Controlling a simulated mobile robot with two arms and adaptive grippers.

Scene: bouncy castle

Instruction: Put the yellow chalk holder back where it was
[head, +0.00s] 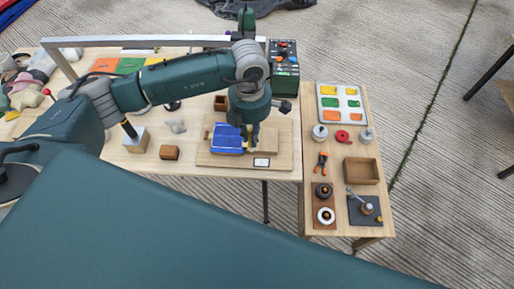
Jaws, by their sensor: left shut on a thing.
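My left arm reaches in from the left, and its gripper (251,137) points down over a wooden board (285,158) on the long table. The gripper is shut on a small yellow thing that looks like the yellow chalk holder (256,131); the fingers hide much of it. A blue block-like thing (228,139) sits on the board just left of the gripper. I cannot tell whether the holder touches the board. My right gripper is not in view.
A small brown block (169,153) and a metal block with an upright black handle (137,140) stand left of the board. A control box (284,67) stands behind. The side table holds a colored-pad tray (342,103) and an open wooden box (361,171).

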